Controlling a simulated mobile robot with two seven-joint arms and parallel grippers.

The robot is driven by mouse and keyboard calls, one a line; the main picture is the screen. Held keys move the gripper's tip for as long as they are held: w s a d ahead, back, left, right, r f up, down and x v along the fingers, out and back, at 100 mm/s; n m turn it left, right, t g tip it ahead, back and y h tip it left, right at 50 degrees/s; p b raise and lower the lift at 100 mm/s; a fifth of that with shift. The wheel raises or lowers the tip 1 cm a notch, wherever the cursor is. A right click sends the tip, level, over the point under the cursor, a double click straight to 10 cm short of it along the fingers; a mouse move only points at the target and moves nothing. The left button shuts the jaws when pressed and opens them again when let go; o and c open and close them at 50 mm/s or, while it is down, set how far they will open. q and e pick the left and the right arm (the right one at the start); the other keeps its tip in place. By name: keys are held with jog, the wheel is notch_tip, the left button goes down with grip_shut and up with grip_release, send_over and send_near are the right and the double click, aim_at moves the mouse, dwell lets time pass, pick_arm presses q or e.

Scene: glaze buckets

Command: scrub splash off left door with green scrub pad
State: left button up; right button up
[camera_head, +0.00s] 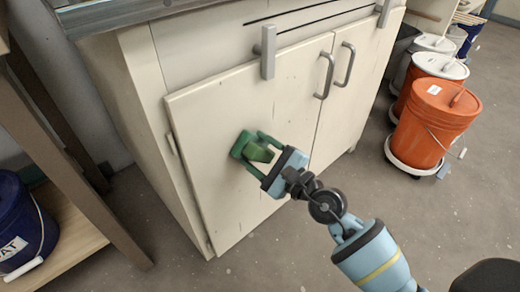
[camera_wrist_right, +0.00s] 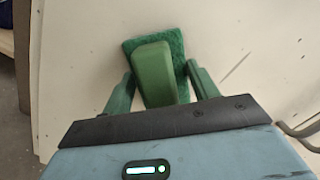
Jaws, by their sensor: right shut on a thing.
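The green scrub pad (camera_wrist_right: 176,45) has a smooth lighter green grip (camera_wrist_right: 153,72). My right gripper (camera_head: 258,152) is shut on this grip, with one finger on either side of it in the right wrist view. The pad (camera_head: 239,146) is at the left door (camera_head: 225,110) of the cream cabinet, its rough face toward the panel. I cannot tell whether it touches. No clear splash shows on the door; the part behind the pad and gripper is hidden. My left gripper is not in view.
The right door (camera_head: 352,85) is beside it, and two grey handles (camera_head: 326,76) stand out near the seam. An orange bucket (camera_head: 432,122) stands on the floor at the right. A wooden shelf with a blue bucket (camera_head: 22,222) is at the left.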

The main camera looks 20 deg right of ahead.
aim_at(264, 157)
jog(key=shift+p+v, duration=0.3)
jog(key=shift+v, duration=1.35)
jog(key=shift+s+d+r, duration=0.1)
jog(key=shift+s+d, duration=0.1)
jog(key=shift+s, duration=0.5)
jog(key=shift+s+d+r, duration=0.1)
jog(key=shift+s+d, duration=0.1)
jog(key=shift+s, duration=0.45)
jog(key=v, duration=0.3)
jog(key=shift+a+r, duration=0.1)
